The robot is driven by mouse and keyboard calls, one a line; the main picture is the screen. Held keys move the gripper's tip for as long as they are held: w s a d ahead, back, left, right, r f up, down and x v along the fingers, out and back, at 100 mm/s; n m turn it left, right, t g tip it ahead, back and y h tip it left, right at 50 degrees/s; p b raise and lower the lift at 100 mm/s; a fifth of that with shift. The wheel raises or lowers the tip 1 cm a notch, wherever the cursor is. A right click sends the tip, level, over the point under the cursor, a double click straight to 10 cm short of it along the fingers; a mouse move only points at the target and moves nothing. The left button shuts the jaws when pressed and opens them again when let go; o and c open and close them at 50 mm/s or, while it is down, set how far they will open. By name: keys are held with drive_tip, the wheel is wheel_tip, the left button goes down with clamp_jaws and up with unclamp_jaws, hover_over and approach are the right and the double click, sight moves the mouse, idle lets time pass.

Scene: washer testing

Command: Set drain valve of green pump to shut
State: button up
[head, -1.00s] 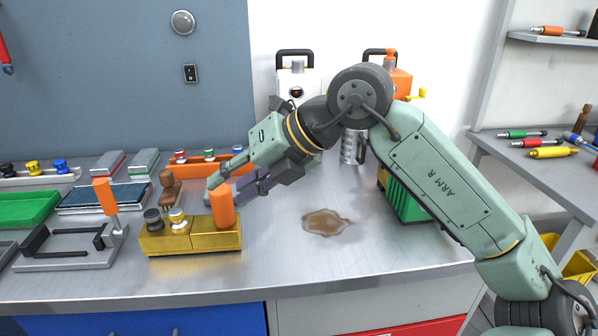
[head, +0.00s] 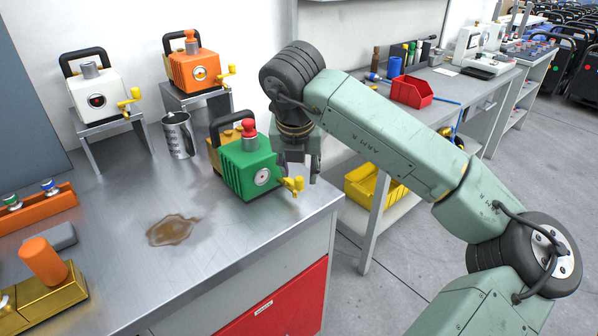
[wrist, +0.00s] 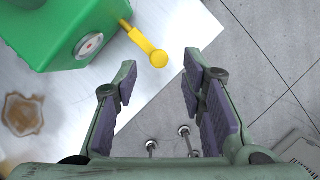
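The green pump (head: 246,165) stands on the metal bench near its right edge, with a black handle, a red knob on top and a round gauge on its front. Its yellow drain valve lever (head: 293,184) sticks out at the lower front right. In the wrist view the green pump (wrist: 75,30) is at upper left and the yellow lever (wrist: 146,46) points down and right, its round end just beyond my fingertips. My gripper (wrist: 160,80) is open and empty, its purple pads apart, not touching the lever. In the head view my gripper hangs just right of the pump, fingers partly hidden.
A white pump (head: 98,95) and an orange pump (head: 197,70) stand on raised stands behind, each with a yellow lever. A metal cup (head: 178,136) stands between them and the green pump. A brown spill (head: 172,230) lies on the bench. Floor is beyond the bench edge.

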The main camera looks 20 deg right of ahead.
sight(299, 179)
drive_tip(key=shift+p+x, duration=0.35)
drive_tip(key=shift+x, duration=1.55)
drive_tip(key=shift+c, duration=0.3)
clamp_jaws()
